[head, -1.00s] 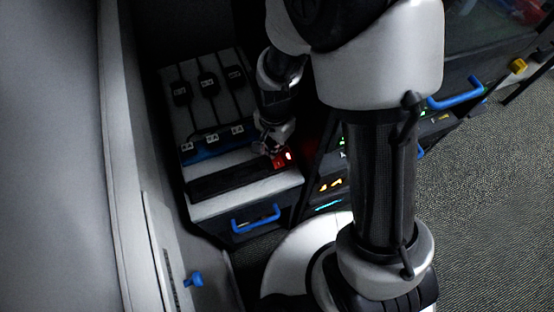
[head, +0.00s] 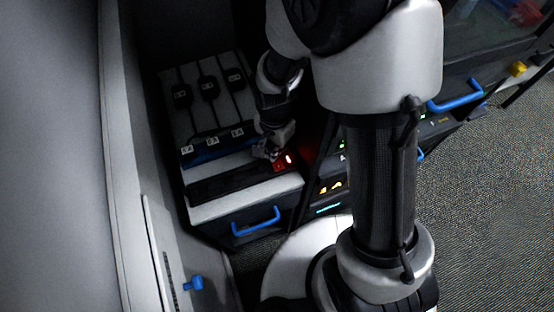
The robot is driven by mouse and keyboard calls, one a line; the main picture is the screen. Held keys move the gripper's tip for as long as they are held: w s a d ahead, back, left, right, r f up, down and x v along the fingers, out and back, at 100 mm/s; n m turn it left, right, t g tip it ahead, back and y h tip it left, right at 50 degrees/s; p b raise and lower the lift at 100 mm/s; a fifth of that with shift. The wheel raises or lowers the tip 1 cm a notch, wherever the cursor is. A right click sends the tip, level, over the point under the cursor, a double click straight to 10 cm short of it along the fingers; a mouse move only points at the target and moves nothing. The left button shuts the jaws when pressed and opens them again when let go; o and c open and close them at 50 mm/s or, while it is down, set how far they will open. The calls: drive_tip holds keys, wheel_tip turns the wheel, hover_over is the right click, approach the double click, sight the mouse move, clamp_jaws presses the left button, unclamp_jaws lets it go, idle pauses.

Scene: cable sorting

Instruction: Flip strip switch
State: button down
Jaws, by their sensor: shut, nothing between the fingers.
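The black power strip (head: 228,183) lies along the front of a white-topped cabinet. Its red switch (head: 280,166) is at the strip's right end, with a small bright glow on its right side. My gripper (head: 266,154) is shut and empty, at the left edge of the switch and just above the strip. I cannot tell whether its fingertips touch the switch. The fingers are dark and partly blend with the strip.
A blue rail (head: 207,149) with white labelled tags runs behind the strip. Several black adapters with cables (head: 208,88) lie farther back. A blue drawer handle (head: 256,221) sticks out in front. A pale wall (head: 60,160) stands close on the left.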

drive_tip(key=shift+f+b, duration=0.85)
drive_tip(key=shift+f, duration=0.25)
idle(0.7)
drive_tip(key=shift+r, duration=0.15)
drive_tip(key=shift+r+p, duration=2.85)
drive_tip(key=shift+r, duration=0.55)
